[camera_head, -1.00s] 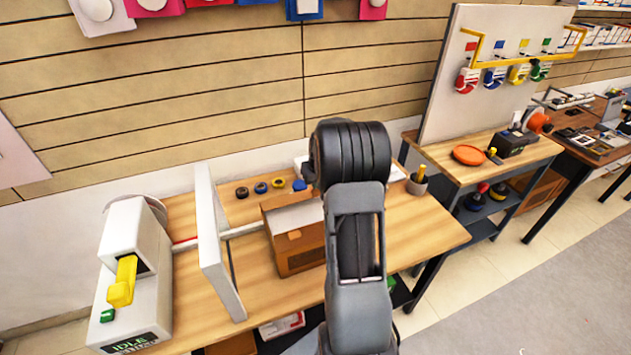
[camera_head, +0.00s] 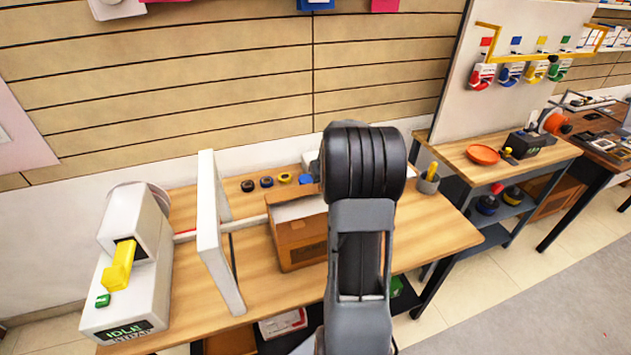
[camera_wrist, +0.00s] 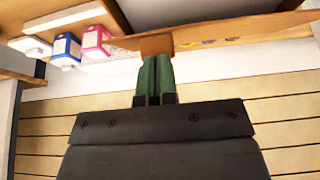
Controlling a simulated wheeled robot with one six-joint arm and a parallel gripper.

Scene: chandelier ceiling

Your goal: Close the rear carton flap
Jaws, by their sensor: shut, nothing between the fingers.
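The brown carton (camera_head: 302,246) stands on the wooden workbench, its right part hidden behind my arm in the head view. In the head view my arm hides the gripper.
A white upright panel (camera_head: 209,230) and a white machine with a yellow lever (camera_head: 118,265) stand left of the carton. Tape rolls (camera_head: 266,182) lie behind it. A cup (camera_head: 428,183) stands at the bench's right. Bare bench top lies right of my arm.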

